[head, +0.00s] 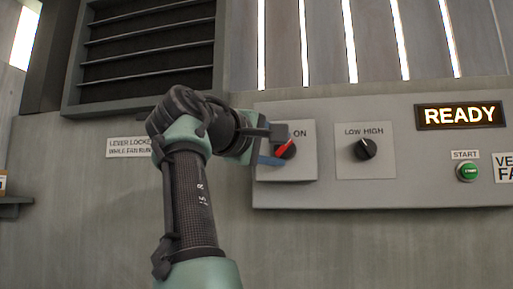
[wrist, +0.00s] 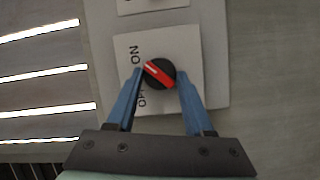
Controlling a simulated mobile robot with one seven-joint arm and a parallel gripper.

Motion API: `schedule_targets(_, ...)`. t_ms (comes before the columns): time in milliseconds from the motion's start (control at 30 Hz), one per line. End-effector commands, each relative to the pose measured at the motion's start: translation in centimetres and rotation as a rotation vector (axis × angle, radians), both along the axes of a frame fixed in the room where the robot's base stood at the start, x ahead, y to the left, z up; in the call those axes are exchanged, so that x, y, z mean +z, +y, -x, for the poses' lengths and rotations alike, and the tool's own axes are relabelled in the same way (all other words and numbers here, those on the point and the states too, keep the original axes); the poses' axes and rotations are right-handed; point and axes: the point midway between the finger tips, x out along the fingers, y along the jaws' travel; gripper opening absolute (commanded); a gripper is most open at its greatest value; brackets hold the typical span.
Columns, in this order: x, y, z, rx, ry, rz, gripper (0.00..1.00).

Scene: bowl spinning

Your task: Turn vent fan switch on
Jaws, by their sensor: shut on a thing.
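The switch knob (head: 289,154) is round and black with a red bar, on a light plate (head: 308,165) marked ON at its upper right. In the head view the red bar slants up to the right. My gripper (head: 276,147) reaches the knob from the left and covers part of the plate. In the wrist view the knob (wrist: 158,82) sits between the two blue fingers of my gripper (wrist: 159,74), which are shut on it. There the bar's white mark lies at the end nearer ON; the other label is partly hidden by the left finger.
A LOW HIGH knob (head: 365,149) is on the plate to the right. Farther right are a lit READY sign (head: 460,115) and a green START button (head: 467,172). A dark louvred vent (head: 148,50) is above my arm. A lever-lock label (head: 128,147) is left of it.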

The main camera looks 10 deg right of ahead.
Motion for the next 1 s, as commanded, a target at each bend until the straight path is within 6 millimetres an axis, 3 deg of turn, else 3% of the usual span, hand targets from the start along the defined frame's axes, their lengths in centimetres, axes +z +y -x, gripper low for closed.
schedule_targets(333, 0.0, -0.1, 0.0, 0.000, -0.004, -0.006, 0.00)
schedule_targets(367, 0.0, -0.1, 0.0, 0.000, -0.004, -0.006, 0.58)
schedule_targets(500, 0.0, -0.1, 0.0, -0.001, -0.002, -0.005, 0.82)
schedule_targets(833, -0.1, 0.1, 0.1, 0.000, -0.001, -0.003, 0.82)
schedule_targets(1000, -0.4, 1.3, 1.2, 0.003, -0.005, -0.002, 0.82)
